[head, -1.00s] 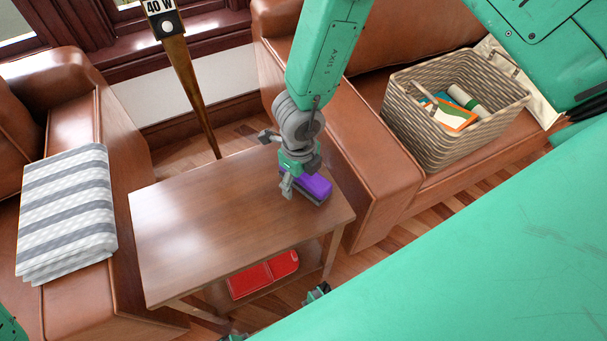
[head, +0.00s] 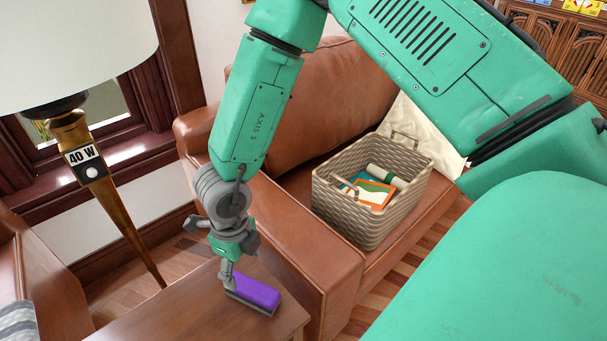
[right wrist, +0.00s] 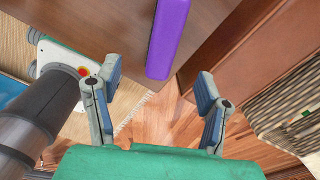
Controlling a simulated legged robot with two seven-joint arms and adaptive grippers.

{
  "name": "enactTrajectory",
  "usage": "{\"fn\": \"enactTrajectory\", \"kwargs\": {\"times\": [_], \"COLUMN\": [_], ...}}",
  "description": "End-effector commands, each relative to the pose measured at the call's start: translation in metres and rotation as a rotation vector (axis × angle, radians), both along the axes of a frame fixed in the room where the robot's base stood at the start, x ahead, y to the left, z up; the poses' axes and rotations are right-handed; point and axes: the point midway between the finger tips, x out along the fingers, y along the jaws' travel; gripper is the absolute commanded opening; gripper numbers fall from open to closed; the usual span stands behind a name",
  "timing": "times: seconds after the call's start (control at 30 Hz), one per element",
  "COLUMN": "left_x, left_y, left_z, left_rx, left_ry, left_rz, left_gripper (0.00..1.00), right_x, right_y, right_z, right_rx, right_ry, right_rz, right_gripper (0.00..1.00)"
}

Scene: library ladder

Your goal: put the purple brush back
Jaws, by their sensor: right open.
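The purple brush (head: 255,292), with a dark grey underside, lies on the wooden side table (head: 180,312) near its right edge. My left gripper is not in view.
A woven basket (head: 340,212) with books and a rolled item stands on the brown leather sofa (head: 300,225), right of the table. A lamp with a "40 W" tag (head: 82,155) stands at the left. The table top left of the brush is clear.

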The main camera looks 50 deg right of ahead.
Motion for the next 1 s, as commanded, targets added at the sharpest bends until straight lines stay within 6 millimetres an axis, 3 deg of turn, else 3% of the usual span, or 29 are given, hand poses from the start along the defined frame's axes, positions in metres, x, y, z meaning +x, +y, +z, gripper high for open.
{"fn": "enactTrajectory", "kwargs": {"times": [0.17,0.33,0.5,0.7,0.8,1.0], "left_x": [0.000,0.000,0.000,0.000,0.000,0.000], "left_y": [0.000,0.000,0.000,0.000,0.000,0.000], "left_z": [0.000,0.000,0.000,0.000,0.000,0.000], "left_rx": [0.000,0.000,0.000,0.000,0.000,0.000], "left_ry": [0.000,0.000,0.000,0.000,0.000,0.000], "left_rz": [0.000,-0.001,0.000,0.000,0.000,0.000], "left_gripper": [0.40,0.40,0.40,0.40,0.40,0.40], "right_x": [-0.020,-0.061,-0.102,-0.154,-0.177,-0.198], "right_y": [-0.023,-0.063,-0.084,-0.088,-0.086,-0.082], "right_z": [-0.023,-0.059,-0.084,-0.099,-0.101,-0.101], "right_rx": [-0.081,-0.221,-0.266,-0.193,-0.136,-0.075], "right_ry": [0.010,0.053,0.103,0.102,0.068,0.015], "right_rz": [0.269,0.946,1.660,2.369,2.628,2.846], "right_gripper": [0.63,0.63,0.63,0.63,0.63,0.63]}}
